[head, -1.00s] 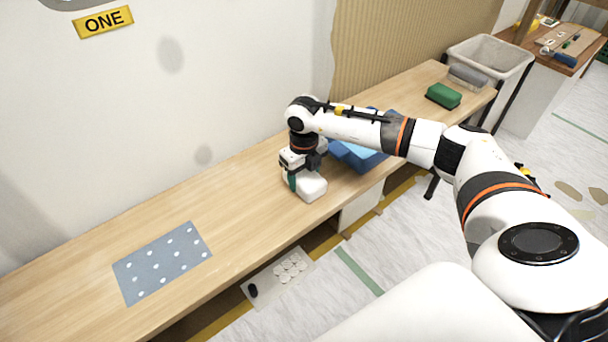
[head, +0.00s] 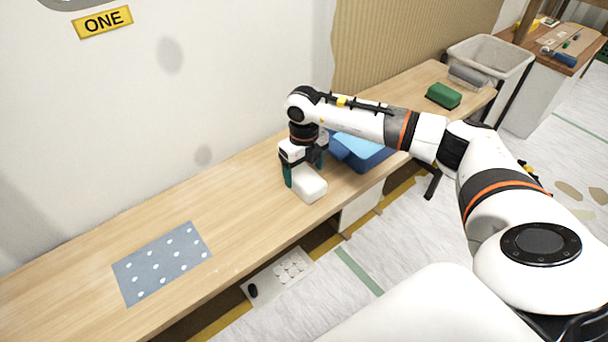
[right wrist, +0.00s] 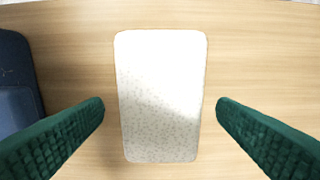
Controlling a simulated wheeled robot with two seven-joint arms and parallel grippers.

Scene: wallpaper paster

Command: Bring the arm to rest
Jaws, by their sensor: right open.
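My right gripper (head: 305,172) is over the wooden table, its jaws pointing down. Its two green fingers stand apart in the right wrist view (right wrist: 160,115), with nothing held between them. A white rounded block (head: 311,184) lies on the table just below and beside the fingers. In the right wrist view the white block (right wrist: 158,95) lies between the fingers, with clear gaps on both sides and a speckled surface. My right arm reaches in from the right. My left gripper is not in view.
The wooden table (head: 215,205) runs along a wall. A blue tray (head: 362,152) lies right behind the gripper. A green block (head: 443,95) and grey roll (head: 467,76) lie farther right. A blue dotted sheet (head: 162,262) lies left. A grey bin (head: 487,54) stands at the far end.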

